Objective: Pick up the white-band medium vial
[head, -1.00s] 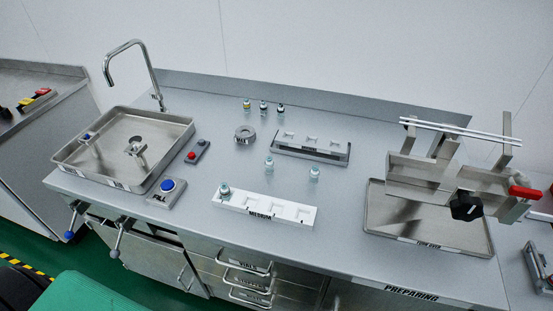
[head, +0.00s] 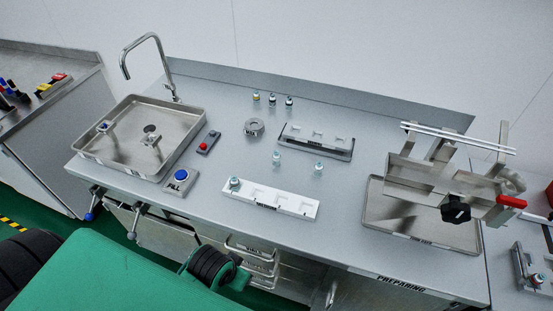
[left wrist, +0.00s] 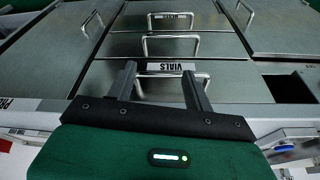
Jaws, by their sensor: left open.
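Several small vials stand upright on the counter. Another vial (head: 235,183) sits in the left end slot of the white rack (head: 270,200). Three darker-banded vials (head: 272,99) stand in a row at the back. Band colours are too small to tell, so I cannot pick out the white-band one. My left gripper (left wrist: 159,70) is open and empty, in front of the drawers (left wrist: 165,75) marked VIALS. My right gripper is not in view.
A grey rack (head: 316,142) and a metal ring (head: 254,127) lie behind the middle vials. A sink (head: 112,165) with a tap is at left. A tray (head: 375,222) under a metal stand (head: 455,185) is at right. The counter between is mostly clear.

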